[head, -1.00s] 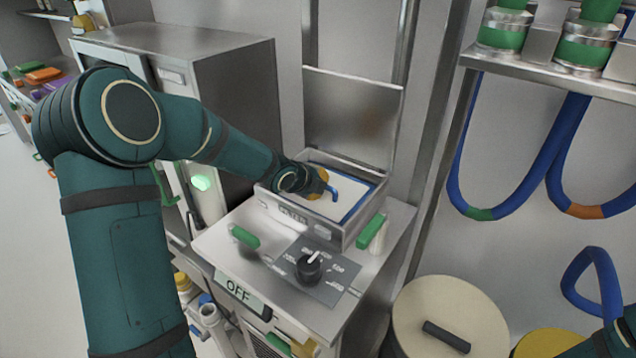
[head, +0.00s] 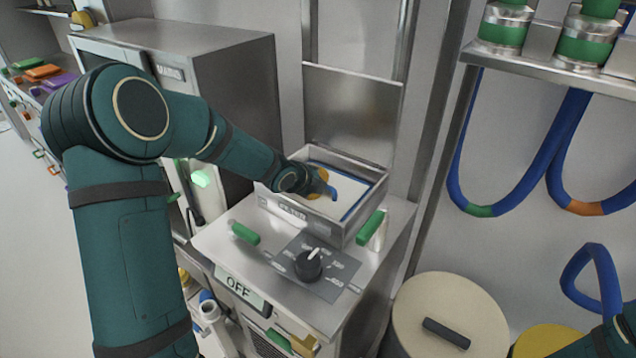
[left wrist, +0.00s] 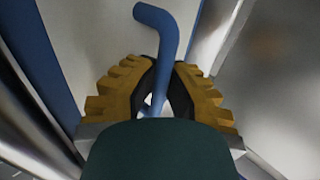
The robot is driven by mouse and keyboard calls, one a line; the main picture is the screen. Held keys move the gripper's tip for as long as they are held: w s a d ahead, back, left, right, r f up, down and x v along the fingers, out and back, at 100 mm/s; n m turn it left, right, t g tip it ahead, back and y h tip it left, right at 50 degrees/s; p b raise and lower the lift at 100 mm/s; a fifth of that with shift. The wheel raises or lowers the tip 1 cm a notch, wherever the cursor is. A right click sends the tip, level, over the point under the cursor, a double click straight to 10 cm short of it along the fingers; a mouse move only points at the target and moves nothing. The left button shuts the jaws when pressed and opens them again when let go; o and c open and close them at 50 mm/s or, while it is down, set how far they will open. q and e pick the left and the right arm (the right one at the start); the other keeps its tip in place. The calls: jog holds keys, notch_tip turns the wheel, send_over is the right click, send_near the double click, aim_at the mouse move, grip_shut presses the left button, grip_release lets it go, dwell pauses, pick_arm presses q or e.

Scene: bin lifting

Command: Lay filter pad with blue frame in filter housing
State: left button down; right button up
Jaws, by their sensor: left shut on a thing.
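The filter pad (head: 349,190), white with a blue frame, lies within the walls of the open metal filter housing (head: 305,219) on top of the cabinet. I cannot tell if it rests flat on the bottom. Its blue hooked handle (left wrist: 158,40) stands up from the pad. My left gripper (head: 322,186) reaches into the housing from the left, its yellow fingers closed around the handle in the left wrist view (left wrist: 160,95). My forearm hides the pad's left part. Only a piece of my right arm shows at the bottom right; its gripper is out of view.
The housing's lid (head: 352,115) stands raised behind it. Green latches (head: 245,233) (head: 370,229) sit at the housing's front left and right side. A round lidded drum (head: 450,310) stands to the right.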

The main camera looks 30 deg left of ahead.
pick_arm(q)
jog(key=shift+f, duration=0.25)
dwell(0.7)
jog(key=c, duration=1)
grip_release()
jog(key=shift+s+f, duration=0.1)
jog(key=shift+s+f, duration=0.1)
jog(key=v, duration=0.4)
jog(key=shift+s+a+r, duration=0.15)
jog(key=shift+r, duration=0.25)
jog(key=shift+v, duration=1.45)
jog(key=shift+r, duration=0.2)
